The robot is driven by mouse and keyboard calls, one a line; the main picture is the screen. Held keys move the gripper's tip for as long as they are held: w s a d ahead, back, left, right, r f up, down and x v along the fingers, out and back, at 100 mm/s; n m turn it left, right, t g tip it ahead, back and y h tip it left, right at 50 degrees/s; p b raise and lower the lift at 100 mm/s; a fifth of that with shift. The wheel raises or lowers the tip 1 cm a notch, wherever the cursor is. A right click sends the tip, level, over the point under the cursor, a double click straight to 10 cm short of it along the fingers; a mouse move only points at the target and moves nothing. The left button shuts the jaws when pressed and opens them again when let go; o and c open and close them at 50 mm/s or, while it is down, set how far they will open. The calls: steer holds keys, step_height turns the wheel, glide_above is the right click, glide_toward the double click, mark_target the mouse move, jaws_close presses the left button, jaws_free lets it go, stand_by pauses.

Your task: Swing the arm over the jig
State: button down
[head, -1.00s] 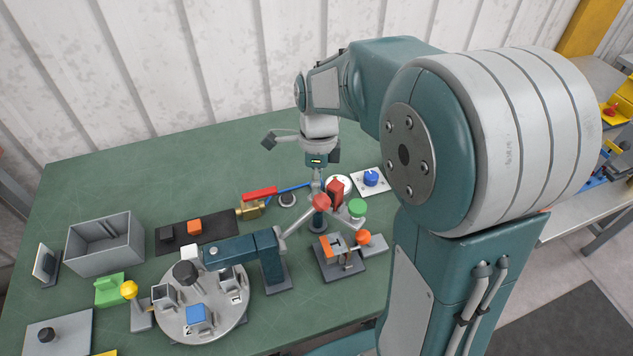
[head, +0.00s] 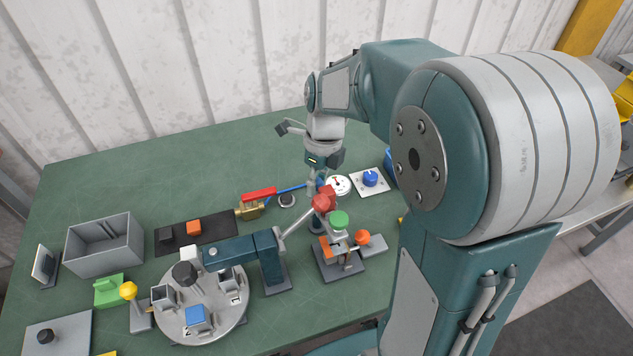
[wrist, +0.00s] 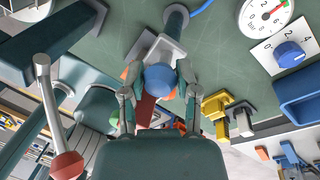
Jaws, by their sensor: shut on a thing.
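The jig (head: 342,260), a grey base with orange blocks, stands on the green bench in the head view. A swing arm with a red block and a green knob (head: 339,219) reaches from a post beside it, and the green knob appears above the jig. In the wrist view my gripper (wrist: 159,82) is shut on a blue ball (wrist: 160,78), with one finger on each side. A grey bar (wrist: 166,48) runs behind the ball toward the post (wrist: 176,20). A red part and some orange show behind the ball; the jig is mostly hidden there.
A lever with a red ball (head: 321,203) stands close left of the swing arm; it also shows in the wrist view (wrist: 67,165). A numbered turntable (head: 235,312) is at front left. A gauge (head: 339,184) and blue dial (head: 370,178) lie behind.

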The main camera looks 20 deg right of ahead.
steer(key=shift+m, duration=0.6)
stand_by(0.3)
steer(key=shift+c, duration=1.7)
jaws_free()
step_height(320, 180, up, 12)
steer(key=w+d, duration=0.1)
steer(key=shift+w+d+f, duration=0.2)
steer(key=shift+d, duration=0.2)
